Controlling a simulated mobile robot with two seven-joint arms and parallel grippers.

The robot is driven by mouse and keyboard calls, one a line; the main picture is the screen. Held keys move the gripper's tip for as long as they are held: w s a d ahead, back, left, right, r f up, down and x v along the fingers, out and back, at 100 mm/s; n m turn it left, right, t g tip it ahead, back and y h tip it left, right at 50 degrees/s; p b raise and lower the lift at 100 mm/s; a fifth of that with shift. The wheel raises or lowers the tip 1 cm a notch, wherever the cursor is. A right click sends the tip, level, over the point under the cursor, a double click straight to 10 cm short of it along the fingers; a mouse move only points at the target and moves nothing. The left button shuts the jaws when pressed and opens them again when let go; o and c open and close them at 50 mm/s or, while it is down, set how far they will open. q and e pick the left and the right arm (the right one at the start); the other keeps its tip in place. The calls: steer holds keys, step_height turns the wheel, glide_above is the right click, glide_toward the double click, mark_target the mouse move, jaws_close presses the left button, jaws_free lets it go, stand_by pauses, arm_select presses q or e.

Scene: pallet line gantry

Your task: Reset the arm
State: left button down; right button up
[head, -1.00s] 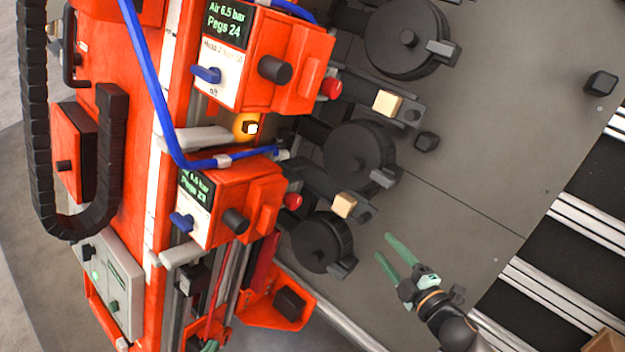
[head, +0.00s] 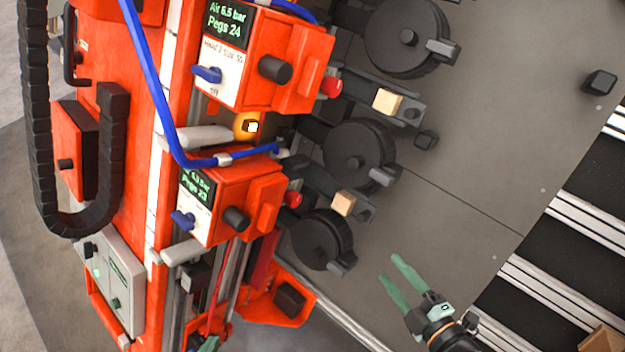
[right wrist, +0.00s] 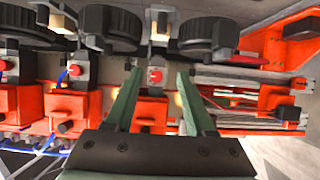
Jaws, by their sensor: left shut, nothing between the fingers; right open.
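My right gripper (head: 388,267) is open and empty at the lower right of the head view, over the grey plate. Its two green fingers point up and left, apart from the black round heads. In the right wrist view the same open fingers (right wrist: 159,80) frame a red button (right wrist: 155,75) that lies beyond them, with nothing held. What looks like the green tip of my left gripper (head: 209,343) shows at the bottom edge of the head view, below the orange machine; most of it is cut off.
The orange machine (head: 225,215) with several black round heads (head: 322,240) and wooden pegs (head: 343,203) stands at the left. A blue hose (head: 150,80) crosses it. The grey plate (head: 470,170) is mostly clear. A black conveyor with pale rails (head: 545,280) lies at the right.

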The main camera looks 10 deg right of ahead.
steer(key=shift+f, duration=0.1)
steer(key=s+a+f+m+g, duration=0.1)
steer(key=a+f+m+g, duration=0.1)
steer(key=f+m, duration=0.3)
steer(key=s+a+f+m+g+h, duration=0.1)
steer(key=s+a+f+m+g, duration=0.1)
steer(key=f+m, duration=0.4)
steer(key=a+m+g, duration=0.1)
steer(key=m, duration=0.1)
steer(key=shift+s+m+g, duration=0.3)
steer(key=shift+g, duration=0.1)
steer(key=shift+a, duration=0.1)
